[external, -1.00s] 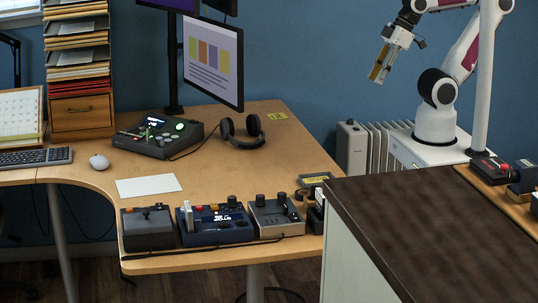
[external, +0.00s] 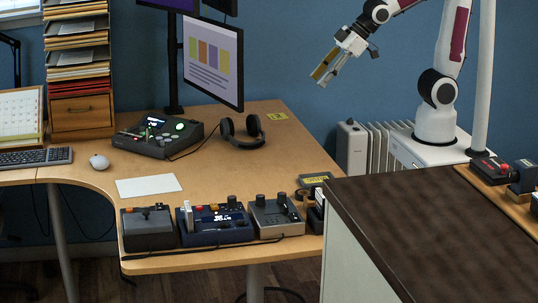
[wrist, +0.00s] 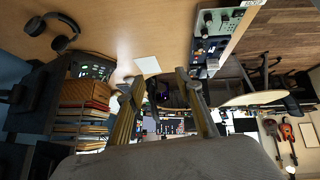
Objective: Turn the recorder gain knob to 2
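A grey box with dark knobs on top (external: 277,217) stands at the desk's front right edge. A dark blue box with a lit display, a red button and small knobs (external: 214,225) is left of it. I cannot tell which is the recorder; labels and knob settings are too small to read. Both boxes also show, small, at the top of the wrist view, the grey one (wrist: 217,20) above the blue one (wrist: 204,50). My gripper (external: 321,78) is open and empty in the air, beyond the desk's right end and away from the boxes. Its fingers show apart in the wrist view (wrist: 160,80).
A dark box with a lever (external: 147,228) stands left of the blue box. A black console (external: 155,135), headphones (external: 242,131) and monitor (external: 213,62) are farther back. A brown-topped counter (external: 430,225) is at right. The desk around the white sheet (external: 149,186) is clear.

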